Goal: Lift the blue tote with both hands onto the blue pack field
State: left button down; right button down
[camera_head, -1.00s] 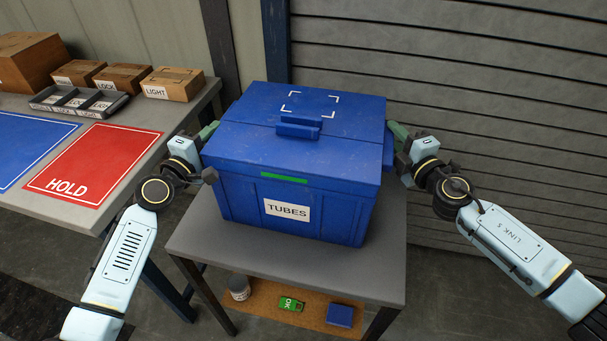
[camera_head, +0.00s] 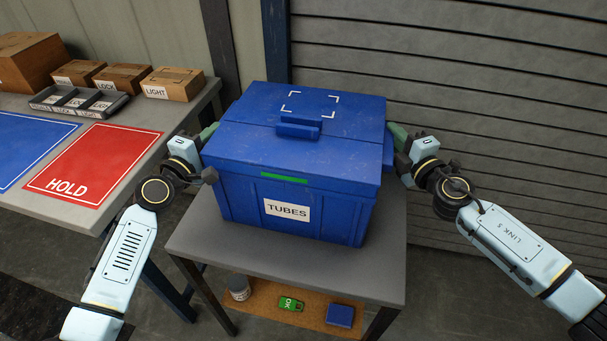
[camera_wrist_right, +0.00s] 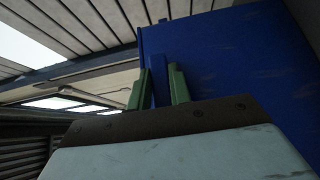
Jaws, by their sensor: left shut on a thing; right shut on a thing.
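The blue tote (camera_head: 292,165) has a closed lid with a raised handle and a white TUBES label. It sits upright on a small grey table (camera_head: 190,240). My left gripper (camera_head: 208,135) is at the tote's left side, shut on it, its fingertips partly hidden by the tote. My right gripper (camera_head: 395,135) is at the right side, shut on the tote. In the right wrist view its two green fingers (camera_wrist_right: 158,90) stand either side of a blue upright part of the tote (camera_wrist_right: 225,60). The blue pack field (camera_head: 28,145) lies on the bench at the left.
A red HOLD field (camera_head: 97,165) lies on the bench between the blue field and the tote. Small cartons (camera_head: 172,83) and a grey divided tray (camera_head: 80,100) stand at the bench's back. A lower shelf (camera_head: 262,302) holds small items. A slatted shutter (camera_head: 480,100) is behind.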

dwell(0.6)
pick_arm(q)
jog(key=shift+w+a+r, duration=0.1)
jog(key=shift+w+r, duration=0.05)
jog(key=shift+r, duration=0.15)
jog(key=shift+r, duration=0.15)
jog(key=shift+r+p, duration=0.2)
jog(key=shift+p, duration=0.2)
jog(key=shift+r+p, duration=2.15)
jog(key=shift+r, duration=0.05)
jog(key=shift+f, duration=0.1)
